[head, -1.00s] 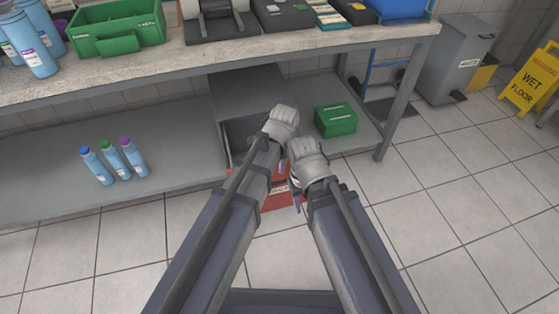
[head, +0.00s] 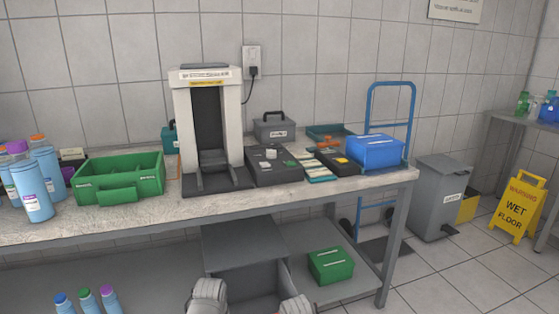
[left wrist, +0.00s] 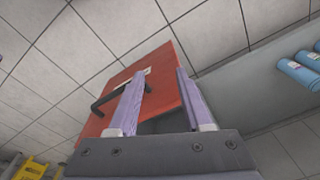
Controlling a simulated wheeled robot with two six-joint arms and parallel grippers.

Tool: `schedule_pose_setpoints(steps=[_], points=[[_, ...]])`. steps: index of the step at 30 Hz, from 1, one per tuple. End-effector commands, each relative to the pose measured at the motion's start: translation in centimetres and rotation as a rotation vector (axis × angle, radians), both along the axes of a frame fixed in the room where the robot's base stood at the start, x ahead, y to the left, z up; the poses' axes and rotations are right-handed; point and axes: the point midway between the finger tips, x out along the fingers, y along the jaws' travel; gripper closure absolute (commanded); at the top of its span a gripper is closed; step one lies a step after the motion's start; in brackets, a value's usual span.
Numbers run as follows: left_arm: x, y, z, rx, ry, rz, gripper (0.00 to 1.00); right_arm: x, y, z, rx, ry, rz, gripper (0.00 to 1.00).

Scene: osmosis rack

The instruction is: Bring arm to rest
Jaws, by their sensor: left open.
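My left gripper (left wrist: 160,74) shows in the left wrist view with its two purple fingers apart and nothing held between them. Beyond the fingers is a red panel (left wrist: 112,84) with a black handle (left wrist: 104,98); the left finger overlaps part of it, and I cannot tell whether they touch. In the head view only the grey ends of my left arm (head: 208,296) and right arm (head: 296,307) show at the bottom edge, in front of the grey under-table cabinet (head: 240,238). Both grippers are out of the head frame.
The bench (head: 270,203) holds a green bin (head: 118,178), a white-framed machine (head: 178,130), a blue box (head: 375,152) and bottles (head: 33,190). A green box (head: 330,266) and more bottles are below. A grey waste bin (head: 438,197) and wet-floor sign (head: 518,207) stand right.

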Motion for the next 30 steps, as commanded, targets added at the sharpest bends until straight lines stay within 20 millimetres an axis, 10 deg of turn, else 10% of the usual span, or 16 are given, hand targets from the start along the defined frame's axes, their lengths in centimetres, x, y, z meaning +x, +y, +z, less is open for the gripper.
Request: schedule_pose_setpoints(steps=[5, 27, 30], points=[[-1.7, 1.5, 0.0, -0.024, 0.013, 0.168, 0.51, 0.0, 0.0, 0.0, 0.000, 0.000, 0.000, 0.50], [-7.3, -9.5, 0.1, 0.106, 0.114, -0.173, 0.51, 0.0, 0.0, 0.0, 0.000, 0.000, 0.000, 0.50], [-7.3, -9.4, 2.6, 0.109, 0.117, -0.172, 0.51, 0.0, 0.0, 2.5, 0.000, 0.000, 0.000, 0.50]])
